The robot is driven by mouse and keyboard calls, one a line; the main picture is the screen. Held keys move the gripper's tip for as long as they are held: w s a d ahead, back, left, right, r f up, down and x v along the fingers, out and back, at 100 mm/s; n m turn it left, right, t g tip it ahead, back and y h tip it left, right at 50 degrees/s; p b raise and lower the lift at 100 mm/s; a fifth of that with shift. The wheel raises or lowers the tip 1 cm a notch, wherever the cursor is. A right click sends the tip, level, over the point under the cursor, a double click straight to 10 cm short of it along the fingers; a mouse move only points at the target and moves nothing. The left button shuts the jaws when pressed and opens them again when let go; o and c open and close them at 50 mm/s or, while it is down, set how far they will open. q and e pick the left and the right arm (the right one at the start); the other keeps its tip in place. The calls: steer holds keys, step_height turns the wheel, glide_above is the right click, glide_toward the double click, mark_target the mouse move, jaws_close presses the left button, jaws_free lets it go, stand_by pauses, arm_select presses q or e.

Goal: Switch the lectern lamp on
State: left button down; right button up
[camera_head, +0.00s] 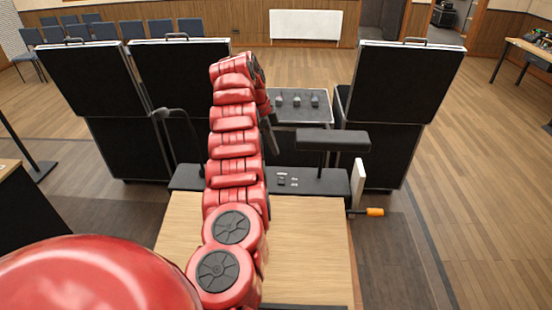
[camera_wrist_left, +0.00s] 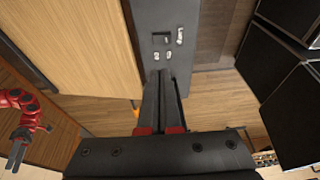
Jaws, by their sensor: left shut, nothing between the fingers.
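The lectern (camera_head: 310,235) has a pale wood top with a dark grey strip (camera_head: 325,182) along its far edge. Small pale and dark controls (camera_head: 287,180) sit on that strip; they also show in the left wrist view (camera_wrist_left: 164,46). Their positions are too small to read. A dark bar-shaped lamp head (camera_head: 333,140) stands over the strip, with no visible glow. My left gripper (camera_head: 273,148) points down above the strip, partly hidden by my arm. In the left wrist view its fingers (camera_wrist_left: 167,78) are together and empty, just below the controls. My right gripper (camera_wrist_left: 18,152) is small there.
An orange-handled crank (camera_head: 374,211) sticks out at the lectern's right side. Tall black panels (camera_head: 395,95) stand beyond on both sides. A grey case with several knobs (camera_head: 300,108) stands behind. A thin dark gooseneck (camera_head: 178,115) rises at the strip's left.

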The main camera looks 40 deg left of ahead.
arm_select(q)
steer(key=shift+b+v, duration=0.3)
steer(key=shift+v, duration=0.9)
steer(key=shift+s+a, duration=0.1)
steer(key=shift+a, duration=0.2)
steer(key=shift+w+a+r+p, duration=0.15)
steer(key=shift+w+a+p, duration=0.25)
steer(key=shift+w+p, duration=0.2)
steer(key=shift+d, duration=0.1)
